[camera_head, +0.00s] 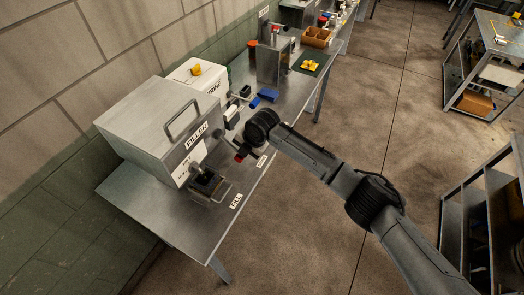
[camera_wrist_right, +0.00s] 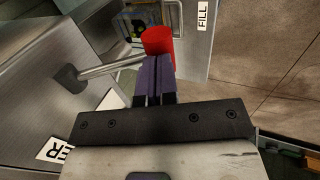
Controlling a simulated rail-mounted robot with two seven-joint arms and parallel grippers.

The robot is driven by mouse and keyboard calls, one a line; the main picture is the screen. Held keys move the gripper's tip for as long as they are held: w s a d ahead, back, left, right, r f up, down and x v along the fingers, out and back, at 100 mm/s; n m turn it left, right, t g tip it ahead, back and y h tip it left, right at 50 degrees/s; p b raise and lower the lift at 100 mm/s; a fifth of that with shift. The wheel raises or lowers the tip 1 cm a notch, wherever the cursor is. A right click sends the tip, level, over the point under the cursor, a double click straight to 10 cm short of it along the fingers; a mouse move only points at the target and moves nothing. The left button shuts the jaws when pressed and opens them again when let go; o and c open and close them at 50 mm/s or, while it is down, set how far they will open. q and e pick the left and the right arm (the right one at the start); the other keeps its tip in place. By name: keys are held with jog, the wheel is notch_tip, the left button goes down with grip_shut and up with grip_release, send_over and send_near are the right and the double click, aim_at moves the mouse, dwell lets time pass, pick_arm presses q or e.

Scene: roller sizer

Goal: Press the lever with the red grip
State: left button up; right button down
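The filler (camera_head: 150,125) is a grey metal box on the bench, with a FILLER label on its front. Its lever ends in a red grip (camera_head: 238,157), just below my right gripper (camera_head: 231,141). In the right wrist view the metal lever rod (camera_wrist_right: 108,67) runs from the box at left to the red grip (camera_wrist_right: 157,40). My right gripper's purple fingers (camera_wrist_right: 154,72) are together with only a thin line between them, holding nothing visible. Their tips overlap the lower edge of the red grip; contact cannot be told. My left gripper is not in view.
A small tray (camera_head: 211,190) with a dark item stands under the filler's spout. The steel bench (camera_head: 180,218) carries a FILL label. A white machine (camera_head: 197,76), blue blocks (camera_head: 267,95) and a wooden box (camera_head: 317,37) stand farther back.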

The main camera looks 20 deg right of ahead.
jog(key=shift+f, duration=0.3)
jog(key=shift+f, duration=0.1)
jog(key=p+v, duration=0.2)
jog(key=v, duration=1.2)
jog(key=shift+r, duration=0.45)
jog(key=shift+w+a, duration=0.1)
